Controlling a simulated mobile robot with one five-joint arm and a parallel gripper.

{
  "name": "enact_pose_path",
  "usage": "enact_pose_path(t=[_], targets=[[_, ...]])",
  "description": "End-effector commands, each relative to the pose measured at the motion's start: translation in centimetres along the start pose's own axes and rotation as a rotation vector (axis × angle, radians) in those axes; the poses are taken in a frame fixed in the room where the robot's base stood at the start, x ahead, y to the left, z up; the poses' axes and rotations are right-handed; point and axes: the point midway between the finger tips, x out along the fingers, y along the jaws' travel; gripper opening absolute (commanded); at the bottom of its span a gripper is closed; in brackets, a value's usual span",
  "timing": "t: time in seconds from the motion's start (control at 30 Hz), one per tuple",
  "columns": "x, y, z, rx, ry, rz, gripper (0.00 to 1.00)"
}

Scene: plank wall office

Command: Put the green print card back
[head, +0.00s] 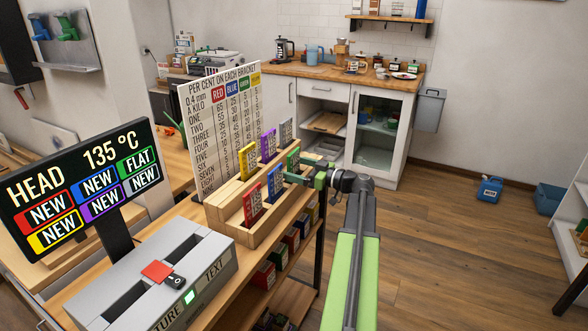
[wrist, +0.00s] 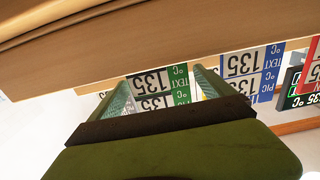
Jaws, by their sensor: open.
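The green print card (head: 293,159) stands upright at the right end of the front row of the stepped wooden rack (head: 255,236). My gripper (head: 297,176) is at that end of the rack, right by the card. In the wrist view the green card (wrist: 159,84) shows between the two green fingers of my gripper (wrist: 164,92), which are open on either side of it. The card's far end is hidden by my gripper's body. I cannot tell whether either finger touches the card.
Front-row neighbours are a blue card (head: 275,181) and a red card (head: 252,205). Behind stand a yellow card (head: 247,161), a purple card (head: 268,146) and a grey card (head: 286,133). A chart board (head: 222,130), a sign screen (head: 85,185) and a grey slotted box (head: 150,285) are nearby.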

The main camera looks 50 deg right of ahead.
Motion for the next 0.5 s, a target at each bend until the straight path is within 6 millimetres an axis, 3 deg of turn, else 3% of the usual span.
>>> enact_pose_path(t=[0.17, 0.5], targets=[[-0.1, 0.0, -0.7, 0.000, 0.000, 0.000, 0.92], [-8.0, 0.0, -0.3, 0.000, 0.000, 0.004, 0.92]])
